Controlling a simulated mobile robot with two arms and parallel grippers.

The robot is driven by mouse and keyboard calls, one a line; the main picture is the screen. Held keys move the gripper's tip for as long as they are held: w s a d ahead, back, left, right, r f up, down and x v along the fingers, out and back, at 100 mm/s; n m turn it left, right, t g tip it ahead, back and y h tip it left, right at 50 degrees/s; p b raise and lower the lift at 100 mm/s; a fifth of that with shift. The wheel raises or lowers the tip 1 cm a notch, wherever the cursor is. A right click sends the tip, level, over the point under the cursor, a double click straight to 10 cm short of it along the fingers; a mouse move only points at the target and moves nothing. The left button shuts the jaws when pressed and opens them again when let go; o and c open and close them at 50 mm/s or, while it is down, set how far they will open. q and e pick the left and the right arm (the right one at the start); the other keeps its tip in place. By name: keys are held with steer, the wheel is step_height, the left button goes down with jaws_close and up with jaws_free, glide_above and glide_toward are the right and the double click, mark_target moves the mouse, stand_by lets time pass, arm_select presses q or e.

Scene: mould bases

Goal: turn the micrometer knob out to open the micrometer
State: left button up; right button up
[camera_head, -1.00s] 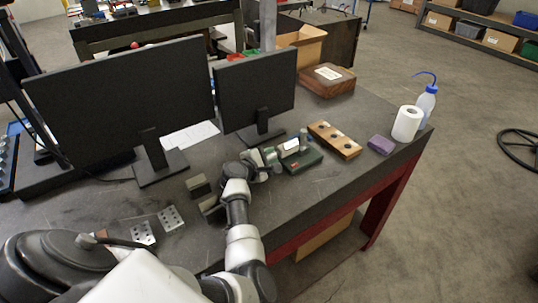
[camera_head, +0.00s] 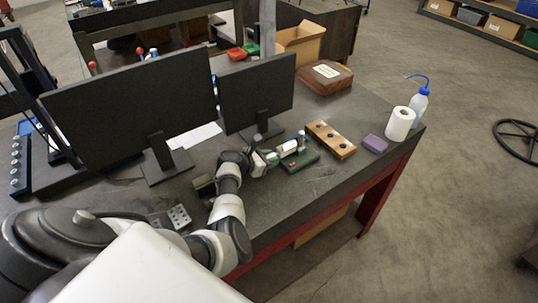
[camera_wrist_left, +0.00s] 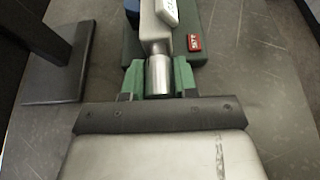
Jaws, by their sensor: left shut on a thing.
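The micrometer (camera_head: 287,147) lies on a dark green base (camera_head: 302,161) on the bench, to the right of the smaller monitor's foot. In the left wrist view its silver knob (camera_wrist_left: 158,74) points towards me, with the grey and white body (camera_wrist_left: 160,20) and the green base with a red label (camera_wrist_left: 195,42) beyond. My left gripper (camera_head: 267,157) is at the knob end. Its green fingers (camera_wrist_left: 158,86) are closed on the knob, one on each side. My right gripper does not show.
Two black monitors (camera_head: 135,105) stand behind and left of my arm. A wooden block with holes (camera_head: 330,139), a purple block (camera_head: 375,144), a paper roll (camera_head: 399,124) and a wash bottle (camera_head: 419,104) are to the right. Metal blocks (camera_head: 180,216) lie near the front edge.

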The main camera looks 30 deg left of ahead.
arm_select(q)
steer(key=n+h, duration=0.1)
steer(key=n, duration=0.1)
steer(key=n+h, duration=0.2)
steer(key=shift+w+d+r+g, duration=0.1)
steer(key=shift+d+r+g, duration=0.1)
steer(key=shift+g, duration=0.2)
steer(key=n+h, duration=0.2)
steer(key=n, duration=0.1)
steer(key=shift+n+b, duration=0.3)
steer(key=n+h+b, duration=0.1)
steer(key=n+h, duration=0.1)
steer(key=n, duration=0.1)
steer(key=shift+d+n+b, duration=0.1)
steer(key=shift+n+b, duration=0.2)
steer(key=shift+b, duration=0.05)
steer(key=shift+r+n+t+h+b, duration=0.2)
steer(key=shift+n+t+h+b, duration=0.4)
steer(key=shift+n, duration=0.7)
steer(key=shift+r+n, duration=0.1)
steer(key=shift+n, duration=0.3)
steer(key=o, duration=0.9)
steer(key=shift+d+f, duration=0.15)
steer(key=shift+f, duration=0.05)
